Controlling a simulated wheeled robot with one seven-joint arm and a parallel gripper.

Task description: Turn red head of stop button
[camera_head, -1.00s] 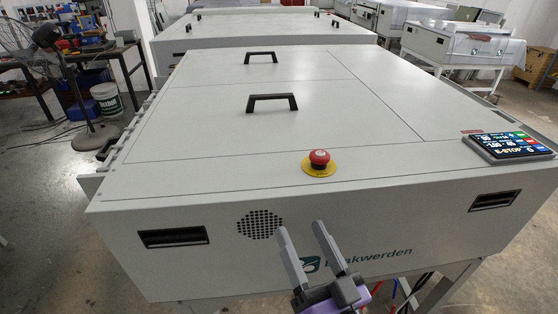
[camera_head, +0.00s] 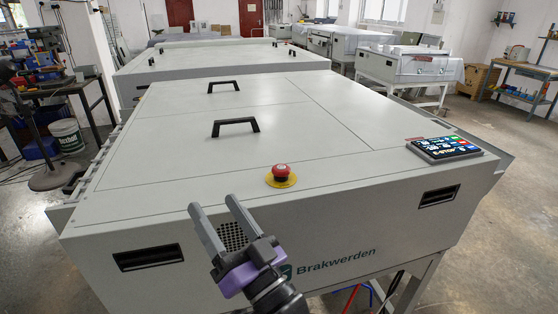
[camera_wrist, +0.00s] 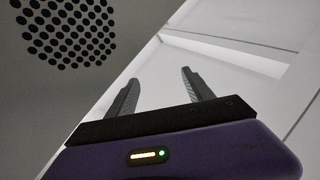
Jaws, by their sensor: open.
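The stop button's red head (camera_head: 281,171) sits on a yellow round base (camera_head: 281,181) on the machine's top, close to its front edge. My gripper (camera_head: 213,217) is open and empty, in front of the machine's front face and to the lower left of the button. Its two grey fingers point up, spread apart. In the wrist view the fingers (camera_wrist: 157,90) show against the machine's front face and top edge. The button is not visible in the wrist view.
The grey machine (camera_head: 340,145) carries two black handles, the farther (camera_head: 223,86) and the nearer (camera_head: 236,127). A display panel (camera_head: 443,149) sits on its right. A perforated vent (camera_wrist: 62,30) is in the front face. The top around the button is clear.

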